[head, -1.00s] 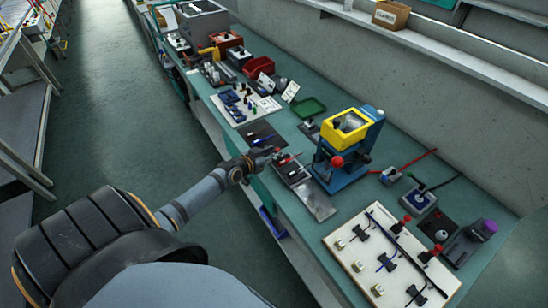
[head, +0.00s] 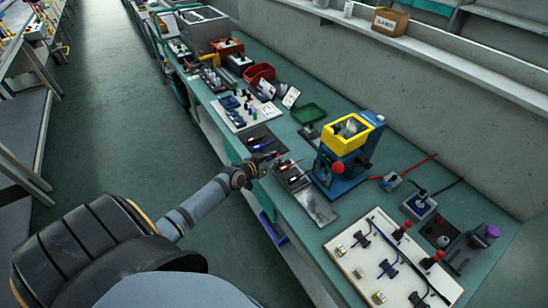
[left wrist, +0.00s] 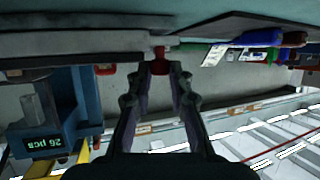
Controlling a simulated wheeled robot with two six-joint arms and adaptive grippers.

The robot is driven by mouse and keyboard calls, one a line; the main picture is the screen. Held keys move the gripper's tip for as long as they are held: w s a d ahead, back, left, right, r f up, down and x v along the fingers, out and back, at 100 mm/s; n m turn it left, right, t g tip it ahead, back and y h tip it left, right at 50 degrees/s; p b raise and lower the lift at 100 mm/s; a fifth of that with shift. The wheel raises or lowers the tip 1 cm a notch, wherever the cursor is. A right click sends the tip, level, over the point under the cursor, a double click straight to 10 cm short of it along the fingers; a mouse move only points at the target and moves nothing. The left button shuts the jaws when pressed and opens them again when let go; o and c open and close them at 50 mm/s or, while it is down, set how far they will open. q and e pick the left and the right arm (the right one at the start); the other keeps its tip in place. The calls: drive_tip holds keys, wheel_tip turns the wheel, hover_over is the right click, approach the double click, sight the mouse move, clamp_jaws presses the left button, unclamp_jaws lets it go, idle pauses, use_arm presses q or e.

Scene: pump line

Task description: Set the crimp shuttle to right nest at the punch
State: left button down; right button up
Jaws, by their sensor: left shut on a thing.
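The blue punch (head: 345,172) with a yellow-rimmed top and a red knob stands on the green bench in the head view. A dark nest plate with a bare metal plate (head: 316,207) lies in front of it. My left gripper (head: 273,159) is at the plate's far left end, left of the punch. In the left wrist view its fingers (left wrist: 160,78) are shut on a small red piece (left wrist: 160,65), which seems to be the crimp shuttle's grip. The shuttle's body and its seating are too small or hidden to tell. My right gripper is not in view.
A dark mat (head: 261,138) with pens lies just beyond the gripper. A white board (head: 384,262) with clips and cables is at the near right. A green tray (head: 309,112) and a red bin (head: 260,73) stand farther back. The aisle on the left is clear.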

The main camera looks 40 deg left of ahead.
sight(289, 167)
use_arm(q)
drive_tip(key=d+p, duration=0.1)
drive_tip(key=d, duration=0.1)
drive_tip(key=s+d+p, duration=0.1)
drive_tip(key=d, duration=0.1)
drive_tip(key=s+d+p, duration=0.1)
drive_tip(key=d, duration=0.1)
drive_tip(key=shift+s+r, duration=0.1)
drive_tip(key=shift+s, duration=0.15)
drive_tip(key=shift+d, duration=0.15)
drive_tip(key=c, duration=1.5)
unclamp_jaws()
drive_tip(key=shift+s, duration=0.15)
drive_tip(key=v, duration=0.7)
drive_tip(key=shift+s, duration=0.1)
